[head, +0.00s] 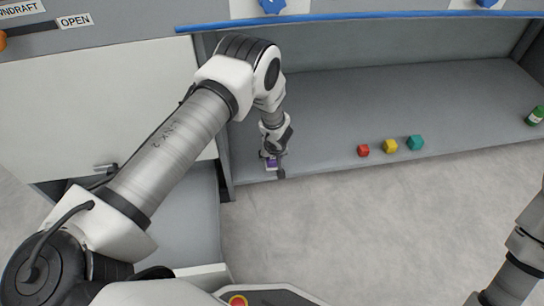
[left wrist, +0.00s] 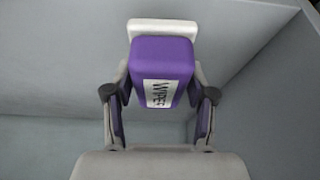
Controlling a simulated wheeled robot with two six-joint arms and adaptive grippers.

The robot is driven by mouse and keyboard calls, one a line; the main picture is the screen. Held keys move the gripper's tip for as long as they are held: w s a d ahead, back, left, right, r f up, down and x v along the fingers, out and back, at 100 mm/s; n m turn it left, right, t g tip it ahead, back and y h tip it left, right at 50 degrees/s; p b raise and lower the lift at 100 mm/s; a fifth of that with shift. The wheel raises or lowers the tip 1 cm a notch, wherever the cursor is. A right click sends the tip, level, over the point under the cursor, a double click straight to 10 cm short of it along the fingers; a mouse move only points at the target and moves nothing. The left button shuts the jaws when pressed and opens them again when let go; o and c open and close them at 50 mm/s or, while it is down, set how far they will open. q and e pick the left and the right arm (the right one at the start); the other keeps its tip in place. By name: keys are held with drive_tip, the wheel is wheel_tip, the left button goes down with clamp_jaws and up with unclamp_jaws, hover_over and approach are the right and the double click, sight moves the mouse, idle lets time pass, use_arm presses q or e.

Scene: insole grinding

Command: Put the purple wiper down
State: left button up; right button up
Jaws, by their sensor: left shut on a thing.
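The purple wiper (left wrist: 162,58) is a purple block with a white end and a white label reading "WIPES". It sits between the two fingers of my left gripper (left wrist: 160,95) in the left wrist view. In the head view my left gripper (head: 273,158) points down over the left end of the grey shelf (head: 330,115), near its front edge. Only a small purple patch of the wiper (head: 271,163) shows there. I cannot tell whether it touches the shelf. My right gripper is out of view.
A green bottle (head: 535,116) is at the far right. The shelf between is clear.

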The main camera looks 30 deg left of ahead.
use_arm(q)
drive_tip(key=w+a, duration=0.1)
drive_tip(key=w+a+b, duration=0.1)
drive_tip(key=w, duration=0.1)
drive_tip(key=shift+f, duration=0.2)
wheel_tip(320, 180, down, 4)
drive_tip(key=b, duration=0.3)
drive_tip(key=shift+r, duration=0.3)
drive_tip(key=shift+c, duration=0.6)
drive_tip(key=o, duration=1.2)
drive_tip(key=shift+f, duration=0.2)
